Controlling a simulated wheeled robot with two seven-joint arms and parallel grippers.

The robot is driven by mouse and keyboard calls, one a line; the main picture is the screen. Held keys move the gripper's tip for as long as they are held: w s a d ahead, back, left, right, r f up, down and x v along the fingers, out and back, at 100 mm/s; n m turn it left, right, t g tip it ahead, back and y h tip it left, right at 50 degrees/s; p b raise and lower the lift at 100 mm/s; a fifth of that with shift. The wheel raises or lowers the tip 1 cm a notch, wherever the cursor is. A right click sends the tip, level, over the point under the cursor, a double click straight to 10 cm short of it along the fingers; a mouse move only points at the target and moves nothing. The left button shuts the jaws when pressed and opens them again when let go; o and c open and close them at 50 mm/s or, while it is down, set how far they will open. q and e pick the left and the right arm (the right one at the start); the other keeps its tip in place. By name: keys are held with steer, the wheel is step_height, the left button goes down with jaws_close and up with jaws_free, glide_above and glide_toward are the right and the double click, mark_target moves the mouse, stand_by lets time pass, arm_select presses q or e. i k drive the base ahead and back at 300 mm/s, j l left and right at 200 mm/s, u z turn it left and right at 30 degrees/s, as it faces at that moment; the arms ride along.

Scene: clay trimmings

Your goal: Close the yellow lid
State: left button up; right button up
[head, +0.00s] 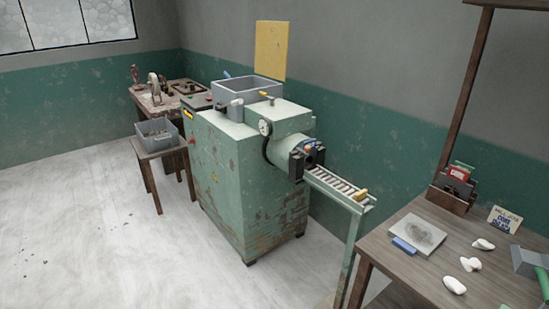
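The yellow lid (270,50) stands open and upright at the back of the grey hopper (263,89) on top of the green machine (232,180). The hopper's top is uncovered. Neither of my grippers is in view.
A wooden table (480,275) at the right holds white clay lumps (454,285), a grey slab (418,234) and a blue block (403,245). A roller rack (340,187) extends from the machine toward it. A stool with a grey bin (158,133) stands left. The left floor is mostly clear.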

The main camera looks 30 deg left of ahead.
mark_target(272, 37)
steer(key=i+j, duration=0.15)
steer(key=j, duration=0.2)
steer(key=i+j+z, duration=0.15)
steer(key=j, duration=0.25)
steer(key=i+j, duration=0.1)
steer(key=j, duration=0.3)
steer(key=i+j+z, duration=0.15)
steer(key=j, duration=0.2)
steer(key=i+j, duration=0.1)
steer(key=j, duration=0.3)
